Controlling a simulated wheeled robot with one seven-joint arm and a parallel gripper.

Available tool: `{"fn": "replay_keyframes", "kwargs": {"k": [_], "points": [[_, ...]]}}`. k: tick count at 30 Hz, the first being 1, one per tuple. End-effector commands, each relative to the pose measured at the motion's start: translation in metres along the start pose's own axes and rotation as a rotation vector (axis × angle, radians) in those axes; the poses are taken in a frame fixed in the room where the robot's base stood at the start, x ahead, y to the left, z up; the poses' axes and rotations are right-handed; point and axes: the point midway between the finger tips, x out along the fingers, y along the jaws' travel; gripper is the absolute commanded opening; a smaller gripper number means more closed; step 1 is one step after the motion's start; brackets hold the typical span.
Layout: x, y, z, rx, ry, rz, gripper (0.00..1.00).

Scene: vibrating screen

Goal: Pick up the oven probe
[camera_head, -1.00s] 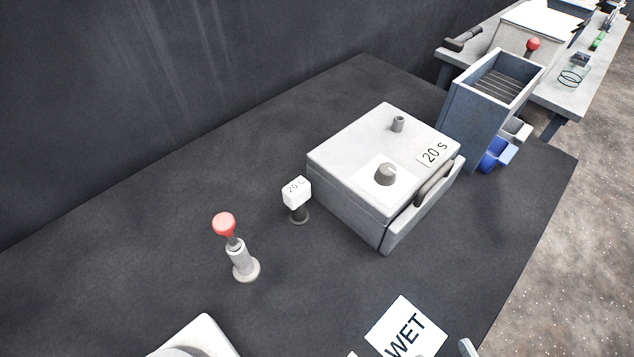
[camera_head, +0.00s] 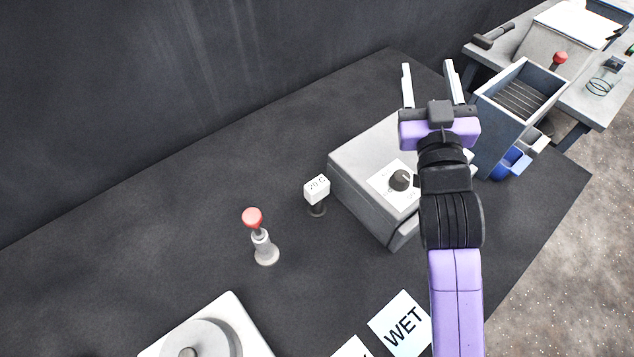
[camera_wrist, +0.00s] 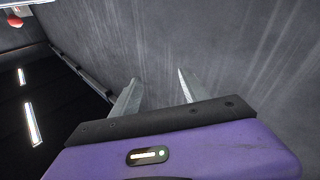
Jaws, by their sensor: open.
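No thing in view is marked as the oven probe. A red-knobbed rod (camera_head: 252,218) stands upright in a round grey holder (camera_head: 264,250) on the dark bench; I cannot tell whether it is the probe. Next to it is a small white display (camera_head: 317,189) on a short stand, and right of that a grey box oven (camera_head: 350,165) with a dial (camera_head: 400,180). My gripper (camera_head: 428,68) is open and empty, raised in front of the oven and hiding its right part. In the wrist view its fingers (camera_wrist: 157,77) point at the bare grey wall.
A blue-grey screen box (camera_head: 520,92) stands right of the oven, with a blue tray (camera_head: 511,163) beneath. A WET card (camera_head: 403,325) and a round-topped device (camera_head: 205,345) lie near the front. The bench left of the red knob is clear.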

Motion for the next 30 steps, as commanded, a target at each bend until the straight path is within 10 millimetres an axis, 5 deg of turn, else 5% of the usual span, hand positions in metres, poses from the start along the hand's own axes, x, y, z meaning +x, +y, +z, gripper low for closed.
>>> {"fn": "replay_keyframes", "kwargs": {"k": [1,7,15,20,24,30], "points": [[0.019,0.001,-0.012,0.038,-0.023,0.034,0.53],[0.068,0.003,-0.016,0.197,-0.201,0.17,0.53],[0.083,-0.041,0.015,0.486,-0.608,0.304,0.53],[0.048,-0.105,0.043,0.658,-0.973,0.354,0.53],[-0.018,-0.165,0.061,0.747,-1.357,0.415,0.53],[-0.09,-0.19,0.068,0.748,-1.673,0.535,0.53]]}}
